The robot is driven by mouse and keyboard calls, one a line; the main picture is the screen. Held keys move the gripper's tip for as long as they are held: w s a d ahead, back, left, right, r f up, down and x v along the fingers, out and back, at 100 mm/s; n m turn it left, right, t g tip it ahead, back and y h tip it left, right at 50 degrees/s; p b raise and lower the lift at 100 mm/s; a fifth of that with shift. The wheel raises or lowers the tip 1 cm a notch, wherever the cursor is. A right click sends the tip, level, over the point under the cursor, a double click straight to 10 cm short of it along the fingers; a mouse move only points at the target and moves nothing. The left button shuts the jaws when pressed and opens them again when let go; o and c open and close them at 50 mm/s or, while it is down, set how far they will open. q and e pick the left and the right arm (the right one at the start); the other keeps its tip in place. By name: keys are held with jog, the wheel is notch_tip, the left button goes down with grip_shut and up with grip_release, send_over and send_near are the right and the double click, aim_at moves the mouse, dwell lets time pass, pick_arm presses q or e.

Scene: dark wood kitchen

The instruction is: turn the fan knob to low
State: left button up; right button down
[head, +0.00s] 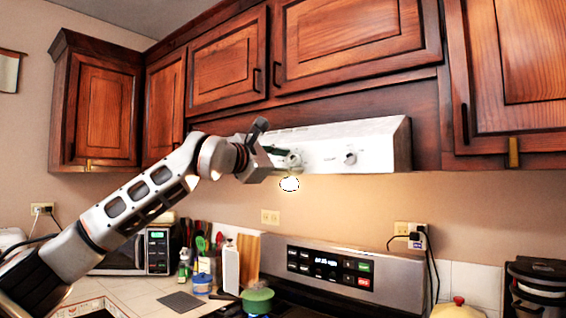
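The white range hood (380,145) hangs under the dark wood cabinets and has two knobs on its front. The left knob (294,159) is right beside my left gripper (277,161), which comes in from the left at the hood front. Contact between the gripper and this knob cannot be made out. The right knob (350,157) stands clear of the gripper. No label telling which knob is the fan's is readable. The gripper hides the left part of the hood front. Its finger opening is too small to judge. My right gripper is out of view.
Dark wood cabinets (350,40) close off the space above the hood. Below are the stove's control panel (340,272), a green pot (257,299), a microwave (135,252) and several utensils.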

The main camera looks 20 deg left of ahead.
pick_arm(q)
jog(key=v, duration=1.2)
